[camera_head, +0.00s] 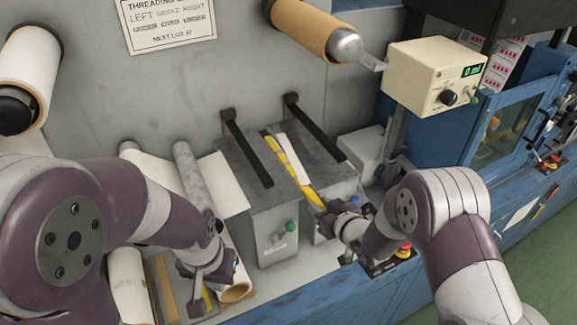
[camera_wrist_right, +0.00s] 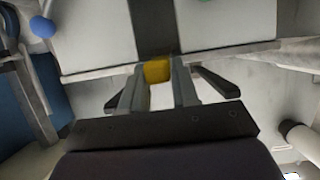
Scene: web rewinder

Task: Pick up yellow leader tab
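A long yellow strip (camera_head: 284,158) lies slanted beside a white strip on the grey block. Its near end, the yellow tab (camera_head: 313,196), meets my right gripper (camera_head: 324,210). In the right wrist view, the yellow tab (camera_wrist_right: 158,71) sits between the two fingertips of my right gripper (camera_wrist_right: 159,75) and fills the gap between them. Whether the fingers press on it is not clear. My left gripper (camera_head: 200,296) points down at the lower left, well away from the tab; its finger gap is hard to make out.
The grey block (camera_head: 268,206) has two black bars (camera_head: 247,148) (camera_head: 314,128) above it. Paper rolls (camera_head: 128,284) lie around my left gripper. A brown roll (camera_head: 312,30) and a beige control box (camera_head: 434,75) are above. A blue cabinet (camera_head: 505,125) stands at right.

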